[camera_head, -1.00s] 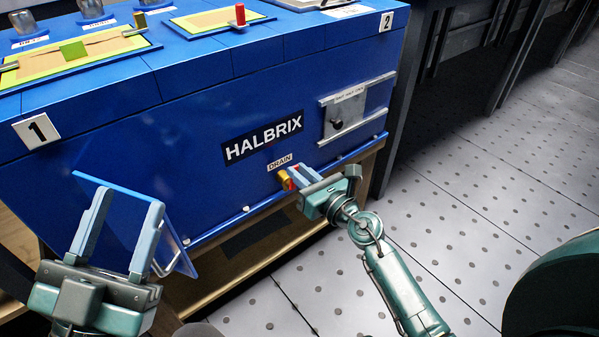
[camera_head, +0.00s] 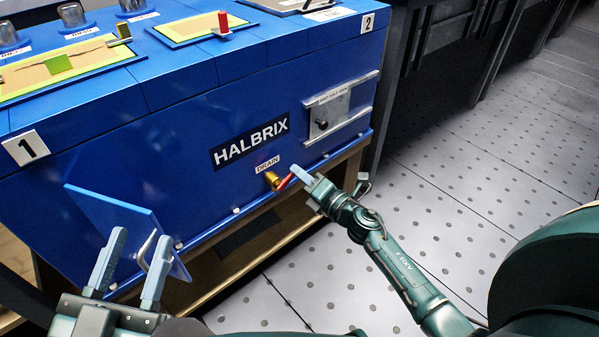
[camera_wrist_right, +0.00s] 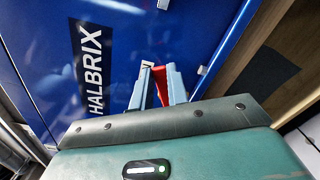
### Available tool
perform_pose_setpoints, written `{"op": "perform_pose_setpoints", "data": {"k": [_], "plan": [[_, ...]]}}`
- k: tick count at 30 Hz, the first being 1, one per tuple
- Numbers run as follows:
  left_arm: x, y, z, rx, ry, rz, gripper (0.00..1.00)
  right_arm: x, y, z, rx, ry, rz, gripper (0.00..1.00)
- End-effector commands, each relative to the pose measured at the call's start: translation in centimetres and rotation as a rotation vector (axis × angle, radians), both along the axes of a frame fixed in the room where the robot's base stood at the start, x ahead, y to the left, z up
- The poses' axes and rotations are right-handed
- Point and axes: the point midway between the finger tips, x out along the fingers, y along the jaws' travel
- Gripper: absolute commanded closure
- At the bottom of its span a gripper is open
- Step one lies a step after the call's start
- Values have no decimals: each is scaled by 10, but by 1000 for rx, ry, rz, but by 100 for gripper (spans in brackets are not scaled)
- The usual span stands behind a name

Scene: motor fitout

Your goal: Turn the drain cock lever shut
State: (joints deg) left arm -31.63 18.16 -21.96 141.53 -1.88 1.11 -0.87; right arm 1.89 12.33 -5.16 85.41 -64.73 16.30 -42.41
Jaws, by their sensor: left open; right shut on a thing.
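The drain cock is a brass fitting (camera_head: 271,179) low on the blue front panel, just under the DRAIN label (camera_head: 267,165). Its red lever (camera_head: 285,182) points out to the right of the brass body. My right gripper (camera_head: 297,175) is shut on the red lever. In the right wrist view the red lever (camera_wrist_right: 161,84) shows between the two fingers (camera_wrist_right: 158,88); the brass body is hidden there. My left gripper (camera_head: 137,265) is open at the lower left, with its fingers near a blue panel with a grey handle (camera_head: 130,225). I cannot tell whether they touch.
The blue HALBRIX machine (camera_head: 180,155) fills the left and middle. A sliding metal plate with a black knob (camera_head: 328,115) is on its front, above and right of the cock. A wooden shelf (camera_head: 215,280) runs below. The perforated floor (camera_head: 480,200) is open at the right.

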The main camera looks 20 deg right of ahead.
Motion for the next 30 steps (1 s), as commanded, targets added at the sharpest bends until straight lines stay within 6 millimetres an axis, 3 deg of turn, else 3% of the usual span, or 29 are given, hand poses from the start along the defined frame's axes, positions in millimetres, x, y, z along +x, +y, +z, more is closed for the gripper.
{"op": "perform_pose_setpoints", "data": {"k": [15,30], "plan": [[-3,-1,-8,-9,66,3,56,2,-7,-21,378,139,-1,100],[-5,-2,-11,-12,83,3,56,2,-7,-27,493,180,0,100]]}}
